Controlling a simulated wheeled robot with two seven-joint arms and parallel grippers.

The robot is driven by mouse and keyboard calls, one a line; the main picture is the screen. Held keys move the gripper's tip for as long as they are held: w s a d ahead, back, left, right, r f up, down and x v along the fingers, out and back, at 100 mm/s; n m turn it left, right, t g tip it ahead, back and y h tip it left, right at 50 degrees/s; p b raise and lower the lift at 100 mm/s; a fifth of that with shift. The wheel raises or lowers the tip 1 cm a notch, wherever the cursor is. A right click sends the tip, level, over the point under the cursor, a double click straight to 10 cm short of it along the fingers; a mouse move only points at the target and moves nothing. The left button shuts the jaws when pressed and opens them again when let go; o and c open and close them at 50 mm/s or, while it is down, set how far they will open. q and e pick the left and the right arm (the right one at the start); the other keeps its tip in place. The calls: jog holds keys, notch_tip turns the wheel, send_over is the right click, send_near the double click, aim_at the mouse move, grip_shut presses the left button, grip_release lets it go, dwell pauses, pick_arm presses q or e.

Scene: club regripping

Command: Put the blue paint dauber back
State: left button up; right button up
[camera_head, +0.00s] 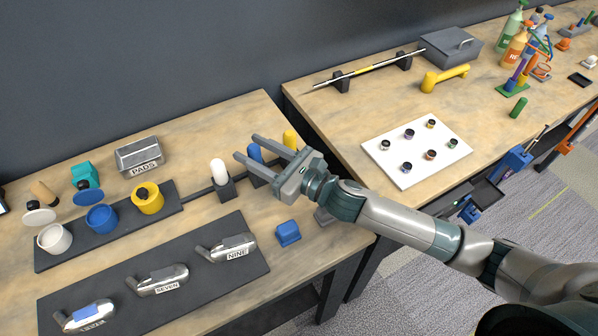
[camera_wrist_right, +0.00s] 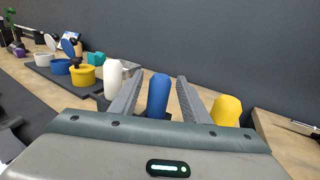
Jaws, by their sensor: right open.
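The blue paint dauber (camera_head: 255,153) stands upright in the middle of a row of daubers, between the white dauber (camera_head: 220,170) and the yellow dauber (camera_head: 290,138). Its foot seems to be in a dark holder (camera_head: 259,178), partly hidden by my gripper. My right gripper (camera_head: 247,147) is open, with its fingers on either side of the blue dauber. In the right wrist view the blue dauber (camera_wrist_right: 157,97) shows between both fingers, with a visible gap at each side. I cannot tell any contact. My left gripper is not in view.
White, blue (camera_head: 101,219) and yellow pots stand on a dark strip at left. Club heads lie on a dark mat (camera_head: 210,281) in front. A blue block (camera_head: 288,232) sits near the table edge. A white board (camera_head: 417,149) with small caps lies on the right table.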

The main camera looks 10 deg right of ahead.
pick_arm(q)
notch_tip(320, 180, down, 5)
jog(key=b, duration=0.4)
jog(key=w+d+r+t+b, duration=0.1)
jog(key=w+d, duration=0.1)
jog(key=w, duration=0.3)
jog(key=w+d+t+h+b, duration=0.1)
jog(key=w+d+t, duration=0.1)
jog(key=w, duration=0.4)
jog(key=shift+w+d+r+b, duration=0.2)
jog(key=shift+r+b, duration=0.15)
pick_arm(e)
jog(key=v, duration=1.7)
jog(key=shift+s+r, duration=0.3)
jog(key=shift+r, duration=0.05)
